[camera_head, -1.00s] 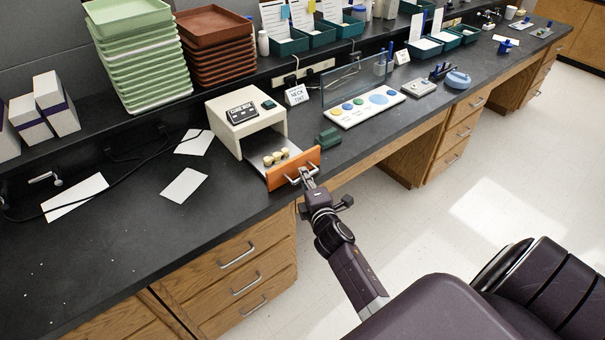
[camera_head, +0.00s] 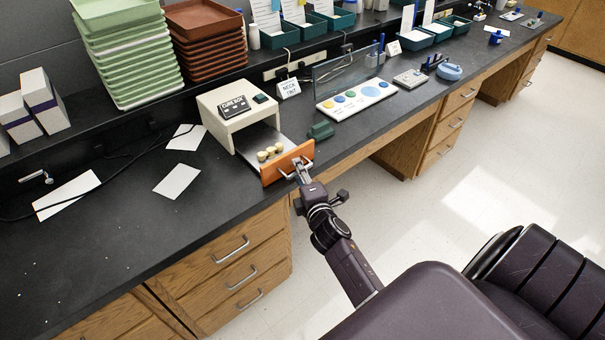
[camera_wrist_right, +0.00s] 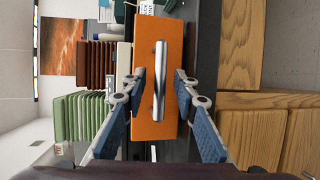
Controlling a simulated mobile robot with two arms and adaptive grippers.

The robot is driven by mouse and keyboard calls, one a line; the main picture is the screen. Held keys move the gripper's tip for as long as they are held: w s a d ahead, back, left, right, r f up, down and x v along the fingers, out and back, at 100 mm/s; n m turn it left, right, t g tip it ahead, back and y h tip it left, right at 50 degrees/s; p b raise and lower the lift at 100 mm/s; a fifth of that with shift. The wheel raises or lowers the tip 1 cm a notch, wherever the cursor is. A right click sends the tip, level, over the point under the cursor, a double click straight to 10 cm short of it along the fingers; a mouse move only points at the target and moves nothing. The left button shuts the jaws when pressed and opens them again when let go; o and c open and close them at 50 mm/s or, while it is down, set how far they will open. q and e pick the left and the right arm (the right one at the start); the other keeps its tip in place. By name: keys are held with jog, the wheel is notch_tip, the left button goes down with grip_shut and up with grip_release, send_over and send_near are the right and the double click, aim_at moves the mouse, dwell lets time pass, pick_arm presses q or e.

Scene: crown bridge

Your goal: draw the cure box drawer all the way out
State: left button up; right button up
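The cream cure box (camera_head: 222,110) stands on the black counter. Its drawer (camera_head: 258,142) is out toward the counter's front edge, with several small pale pieces (camera_head: 269,153) in it. The drawer has an orange front (camera_head: 276,171) with a silver bar handle, which also shows in the right wrist view (camera_wrist_right: 159,75). My right gripper (camera_head: 300,167) is at the handle. In the right wrist view its fingers (camera_wrist_right: 160,78) stand apart, one on each side of the handle, with orange showing in the gaps. My left gripper is out of view.
A small green block (camera_head: 320,131) sits right of the drawer. A paint-spot board (camera_head: 355,101) and a clear upright panel (camera_head: 340,70) stand farther right. White cards (camera_head: 177,181) lie to the left. Green and brown tray stacks (camera_head: 125,55) stand behind. Open floor lies in front.

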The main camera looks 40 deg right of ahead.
jog(key=v, duration=1.1)
jog(key=shift+s+a, duration=0.2)
jog(key=shift+s, duration=0.15)
jog(key=shift+r, duration=0.1)
jog(key=s+a+f+m+g+y, duration=0.1)
jog(key=s+a+f+m+g, duration=0.3)
jog(key=f, duration=0.8)
jog(key=s+a+f+g+y, duration=0.1)
jog(key=s+a+f+y, duration=0.3)
jog(key=f, duration=0.7)
jog(key=s+a+f+m+g+h, duration=0.1)
jog(key=s+a+f+m+g, duration=0.15)
jog(key=s+f, duration=0.65)
jog(key=s+f+m+g, duration=0.3)
jog(key=s+f, duration=0.5)
jog(key=s, duration=0.4)
jog(key=s+f+m+g+y, duration=0.1)
jog(key=s+f+m+g, duration=0.2)
jog(key=s+f, duration=0.6)
jog(key=s, duration=0.3)
jog(key=shift+a+g, duration=0.2)
jog(key=shift+g, duration=0.15)
